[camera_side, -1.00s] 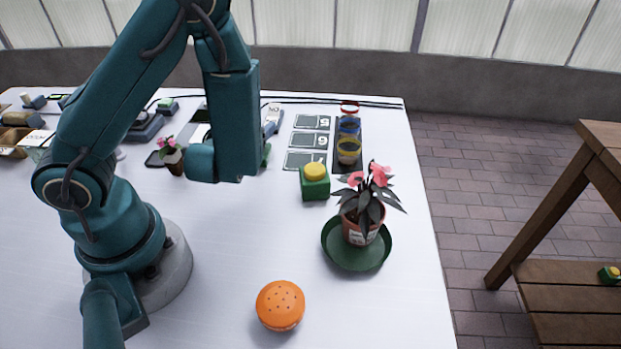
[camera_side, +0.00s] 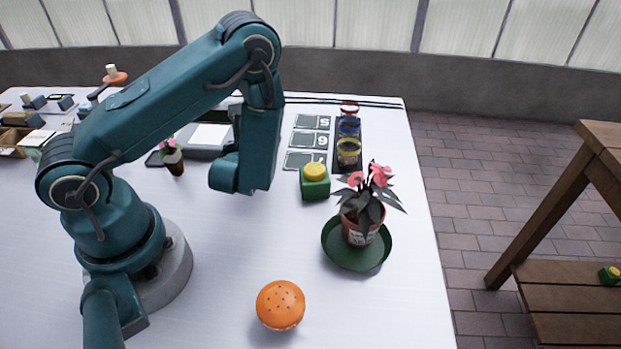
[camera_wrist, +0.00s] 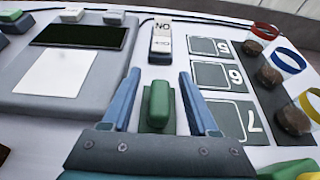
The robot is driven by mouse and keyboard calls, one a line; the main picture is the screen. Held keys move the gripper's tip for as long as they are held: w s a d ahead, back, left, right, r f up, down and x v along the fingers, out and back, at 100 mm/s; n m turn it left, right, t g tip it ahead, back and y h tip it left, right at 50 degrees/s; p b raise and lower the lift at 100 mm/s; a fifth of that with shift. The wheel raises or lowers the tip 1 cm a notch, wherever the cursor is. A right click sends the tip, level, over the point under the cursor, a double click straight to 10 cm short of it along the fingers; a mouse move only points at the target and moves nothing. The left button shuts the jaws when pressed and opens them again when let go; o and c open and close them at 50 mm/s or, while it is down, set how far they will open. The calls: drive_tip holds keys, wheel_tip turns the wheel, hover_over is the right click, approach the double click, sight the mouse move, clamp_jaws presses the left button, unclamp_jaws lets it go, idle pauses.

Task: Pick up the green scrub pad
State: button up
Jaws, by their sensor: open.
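The green scrub pad (camera_wrist: 158,106) shows in the wrist view as a rounded green block above a flatter, darker green part on the white table. It lies between the two blue fingers of my gripper (camera_wrist: 159,73). The fingers are spread, one on each side, with gaps to the green block. I cannot tell how high they are above the table. In the side view my arm hides the pad and the fingers.
A white-and-grey block labelled NO (camera_wrist: 161,42) stands just beyond the pad. A grey tray (camera_wrist: 30,103) lies left, numbered cards (camera_wrist: 222,75) right. In the side view, a green block with a yellow top (camera_side: 315,187) and a potted plant (camera_side: 362,218) stand right of my wrist.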

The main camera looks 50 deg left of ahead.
drive_tip(key=shift+w+a, duration=0.15)
clamp_jaws()
drive_tip(key=shift+r, duration=0.1)
